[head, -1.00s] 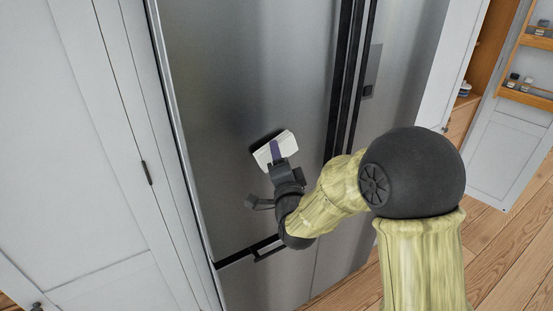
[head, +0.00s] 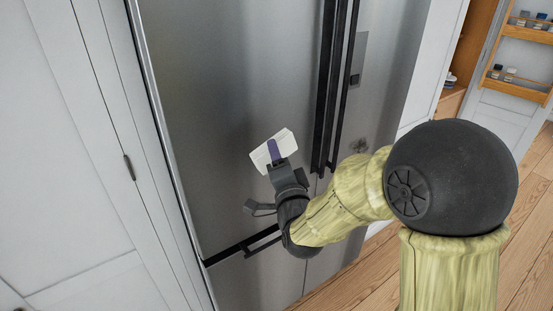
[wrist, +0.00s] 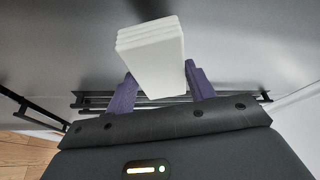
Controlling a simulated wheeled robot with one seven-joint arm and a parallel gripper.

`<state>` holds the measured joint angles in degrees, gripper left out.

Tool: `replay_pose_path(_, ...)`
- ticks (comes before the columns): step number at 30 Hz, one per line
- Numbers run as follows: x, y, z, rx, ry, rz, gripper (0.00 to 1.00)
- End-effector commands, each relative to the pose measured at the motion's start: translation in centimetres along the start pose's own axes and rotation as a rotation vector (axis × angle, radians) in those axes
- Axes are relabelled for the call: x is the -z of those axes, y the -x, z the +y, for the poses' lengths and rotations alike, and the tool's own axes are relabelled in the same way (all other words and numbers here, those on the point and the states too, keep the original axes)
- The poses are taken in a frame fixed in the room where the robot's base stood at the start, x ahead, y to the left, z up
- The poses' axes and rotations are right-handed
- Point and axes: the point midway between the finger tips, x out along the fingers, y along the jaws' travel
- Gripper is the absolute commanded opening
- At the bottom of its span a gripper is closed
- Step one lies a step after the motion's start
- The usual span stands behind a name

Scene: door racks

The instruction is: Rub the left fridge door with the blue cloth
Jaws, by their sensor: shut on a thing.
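My gripper (head: 273,157) is shut on a folded white cloth (head: 263,152), with purple fingers on it. No blue shows on the cloth. It also shows in the wrist view (wrist: 150,55) as a thick layered block between the fingers (wrist: 160,85). The left fridge door (head: 210,90) is brushed grey metal. The cloth is in front of its lower right part, near the door; I cannot tell whether it touches. My gripper and forearm hide the door's lower right corner.
Long black vertical handles (head: 328,90) stand right of the cloth. A lower drawer handle (head: 262,243) is below my gripper. The right fridge door (head: 385,70) has a dark smudge (head: 358,146). White cabinets (head: 60,150) stand at left. Wooden floor (head: 520,240) is at right.

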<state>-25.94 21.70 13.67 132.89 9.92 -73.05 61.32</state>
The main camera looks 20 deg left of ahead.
Motion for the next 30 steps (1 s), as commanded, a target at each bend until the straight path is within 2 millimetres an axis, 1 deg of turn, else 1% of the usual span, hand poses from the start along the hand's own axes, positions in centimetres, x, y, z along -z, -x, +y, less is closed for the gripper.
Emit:
replay_pose_path(6, 0.7, 1.7, 0.2, 0.003, 0.001, 0.002, 0.36)
replay_pose_path(10, 0.9, 2.4, 0.1, 0.002, 0.001, 0.001, 0.36)
replay_pose_path(30, 1.0, 2.4, 0.0, 0.001, 0.000, 0.001, 0.36)
